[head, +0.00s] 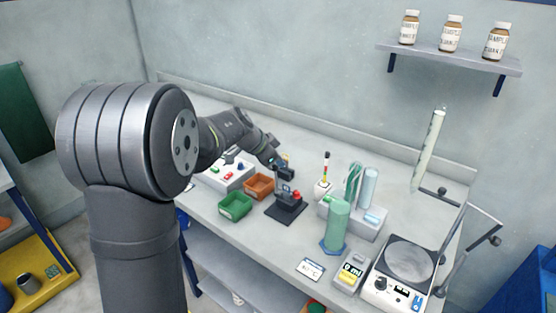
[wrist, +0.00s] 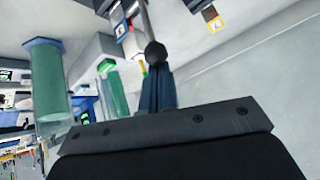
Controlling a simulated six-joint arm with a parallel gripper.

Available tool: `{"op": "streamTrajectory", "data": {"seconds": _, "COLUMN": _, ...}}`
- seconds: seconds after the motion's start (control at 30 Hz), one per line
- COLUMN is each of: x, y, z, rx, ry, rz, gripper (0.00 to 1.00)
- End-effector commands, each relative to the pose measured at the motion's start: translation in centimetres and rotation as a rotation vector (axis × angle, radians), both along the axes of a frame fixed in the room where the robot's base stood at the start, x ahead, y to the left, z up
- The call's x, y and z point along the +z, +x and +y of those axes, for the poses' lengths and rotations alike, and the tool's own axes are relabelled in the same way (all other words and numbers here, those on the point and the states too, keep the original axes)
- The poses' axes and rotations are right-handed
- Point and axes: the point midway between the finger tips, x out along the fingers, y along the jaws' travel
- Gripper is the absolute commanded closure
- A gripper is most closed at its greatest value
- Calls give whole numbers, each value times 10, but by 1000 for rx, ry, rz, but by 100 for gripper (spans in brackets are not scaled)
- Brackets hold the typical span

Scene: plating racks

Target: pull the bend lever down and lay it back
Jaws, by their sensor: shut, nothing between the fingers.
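A grey rod with a dark ball knob (wrist: 155,53), which looks like the bend lever, shows just beyond my fingertips in the wrist view. Whether they touch it I cannot tell. In the head view a black stand (head: 288,209) with a red knob (head: 296,195) sits below my gripper (head: 288,174); the lever there is partly covered and too small to make out. My gripper also shows in the wrist view (wrist: 157,72), its dark blue fingers together and empty.
Orange (head: 259,187) and green (head: 235,206) bins stand left of the stand. A white block with a striped post (head: 324,188) and a tall green cylinder (head: 337,224) stand to the right. A hotplate (head: 408,258) is at the far right. A wall runs behind the bench.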

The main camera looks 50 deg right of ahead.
Motion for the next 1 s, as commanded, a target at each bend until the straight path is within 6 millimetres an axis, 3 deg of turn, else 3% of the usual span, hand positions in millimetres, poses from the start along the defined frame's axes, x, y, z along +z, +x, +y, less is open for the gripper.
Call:
{"op": "streamTrajectory", "data": {"seconds": 0.53, "x": -1, "y": 1, "z": 8, "rx": 2, "ry": -108, "rz": 0, "gripper": 100}}
{"op": "streamTrajectory", "data": {"seconds": 1.0, "x": -4, "y": 1, "z": 27, "rx": 4, "ry": -268, "rz": 0, "gripper": 100}}
